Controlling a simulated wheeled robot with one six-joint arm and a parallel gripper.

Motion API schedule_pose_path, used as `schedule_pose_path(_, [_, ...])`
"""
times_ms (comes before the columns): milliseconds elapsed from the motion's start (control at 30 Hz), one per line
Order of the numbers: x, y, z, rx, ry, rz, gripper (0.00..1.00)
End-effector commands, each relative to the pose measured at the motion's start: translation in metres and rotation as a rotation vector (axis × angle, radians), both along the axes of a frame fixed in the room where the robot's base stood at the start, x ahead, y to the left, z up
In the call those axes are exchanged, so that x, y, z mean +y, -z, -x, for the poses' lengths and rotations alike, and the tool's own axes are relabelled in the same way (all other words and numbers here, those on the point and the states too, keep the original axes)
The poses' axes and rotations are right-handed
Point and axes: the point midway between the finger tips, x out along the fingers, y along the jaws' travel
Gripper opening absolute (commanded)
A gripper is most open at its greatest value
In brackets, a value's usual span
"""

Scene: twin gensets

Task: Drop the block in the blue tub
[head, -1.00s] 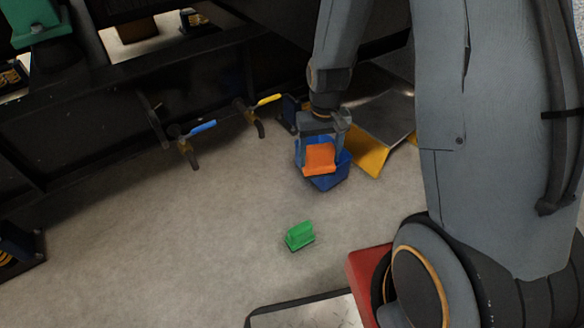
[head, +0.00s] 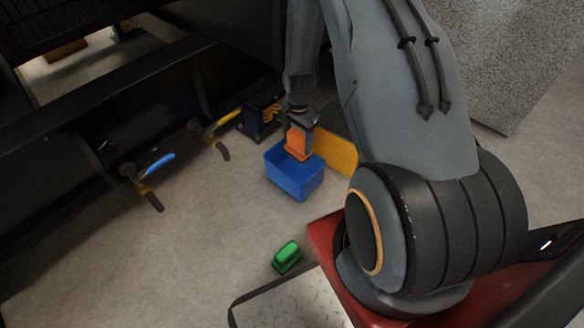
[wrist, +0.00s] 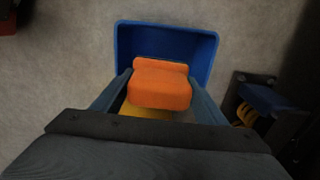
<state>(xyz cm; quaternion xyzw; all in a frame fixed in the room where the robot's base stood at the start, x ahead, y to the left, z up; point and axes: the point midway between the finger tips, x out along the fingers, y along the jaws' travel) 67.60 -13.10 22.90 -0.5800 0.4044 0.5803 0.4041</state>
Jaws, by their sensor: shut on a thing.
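The orange block (head: 298,144) is held between the fingers of my gripper (head: 301,130), which is shut on it. The blue tub (head: 297,180) stands on the floor, and in the head view the block's lower part overlaps the tub's back rim. In the wrist view the block (wrist: 160,84) is between my gripper's fingers (wrist: 160,92), in front of the near part of the tub (wrist: 166,38). The tub's far part shows beyond the block and its near side is hidden. I cannot tell the exact height of the block over the rim.
A green block (head: 287,256) lies on the floor near my base. A yellow panel (head: 337,152) stands right behind the tub. Valves with a blue handle (head: 159,163) and a yellow handle (head: 229,117) stick out from the dark frame at left. The floor left of the tub is clear.

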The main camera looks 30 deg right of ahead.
Motion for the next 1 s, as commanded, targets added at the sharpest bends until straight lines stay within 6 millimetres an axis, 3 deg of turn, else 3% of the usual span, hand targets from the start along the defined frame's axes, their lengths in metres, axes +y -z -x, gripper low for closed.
schedule_pose_path(267, [-0.005, 0.016, 0.0, 0.001, 0.013, 0.0, 0.48])
schedule_pose_path(633, [-0.003, 0.055, 0.0, 0.0, 0.009, 0.0, 0.48])
schedule_pose_path(1000, [-0.002, 0.06, 0.0, 0.0, 0.007, 0.0, 0.48])
